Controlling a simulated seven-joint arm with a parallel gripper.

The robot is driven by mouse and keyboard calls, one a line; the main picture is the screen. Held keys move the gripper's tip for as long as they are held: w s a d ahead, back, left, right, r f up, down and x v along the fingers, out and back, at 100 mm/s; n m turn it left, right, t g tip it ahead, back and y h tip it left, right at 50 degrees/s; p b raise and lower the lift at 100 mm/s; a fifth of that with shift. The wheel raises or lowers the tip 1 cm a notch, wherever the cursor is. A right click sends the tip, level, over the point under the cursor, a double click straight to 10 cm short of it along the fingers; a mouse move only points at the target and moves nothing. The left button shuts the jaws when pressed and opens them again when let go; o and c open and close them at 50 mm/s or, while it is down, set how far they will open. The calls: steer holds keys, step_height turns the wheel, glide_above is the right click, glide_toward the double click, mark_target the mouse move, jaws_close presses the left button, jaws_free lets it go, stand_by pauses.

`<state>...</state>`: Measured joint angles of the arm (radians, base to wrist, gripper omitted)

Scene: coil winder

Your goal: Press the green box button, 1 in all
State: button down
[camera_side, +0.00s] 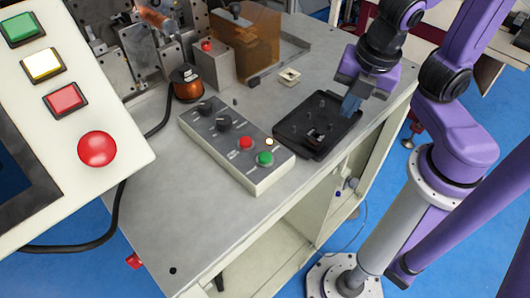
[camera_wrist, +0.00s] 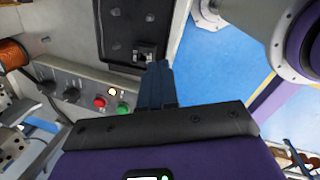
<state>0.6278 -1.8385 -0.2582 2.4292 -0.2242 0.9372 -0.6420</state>
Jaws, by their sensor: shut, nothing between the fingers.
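The control box (camera_side: 225,152) is a grey slab lying on the table. Its green button (camera_side: 265,158) sits at the near right end, beside a red button (camera_side: 246,143) and a small lit lamp (camera_side: 269,142). The shut fingers (camera_wrist: 157,75) also show in the wrist view.
The black tray (camera_side: 290,141) with small parts lies right of the box. A copper coil (camera_side: 187,83) and the winder machinery stand behind. A large panel (camera_side: 110,135) with a green, a yellow and red buttons fills the left foreground. The table front is bare.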

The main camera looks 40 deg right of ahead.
steer(key=w+a+r+n+t, duration=0.3)
steer(key=w+a+n, duration=0.35)
steer(key=n, duration=0.65)
step_height(320, 180, up, 3)
steer(key=n+t+y, duration=0.1)
steer(key=n+t, duration=0.1)
steer(key=n, duration=0.9)
glide_above(266, 157)
steer(key=shift+f, duration=0.2)
steer(key=shift+f, duration=4.4)
steer(key=shift+f, duration=0.15)
steer(key=shift+f, duration=0.3)
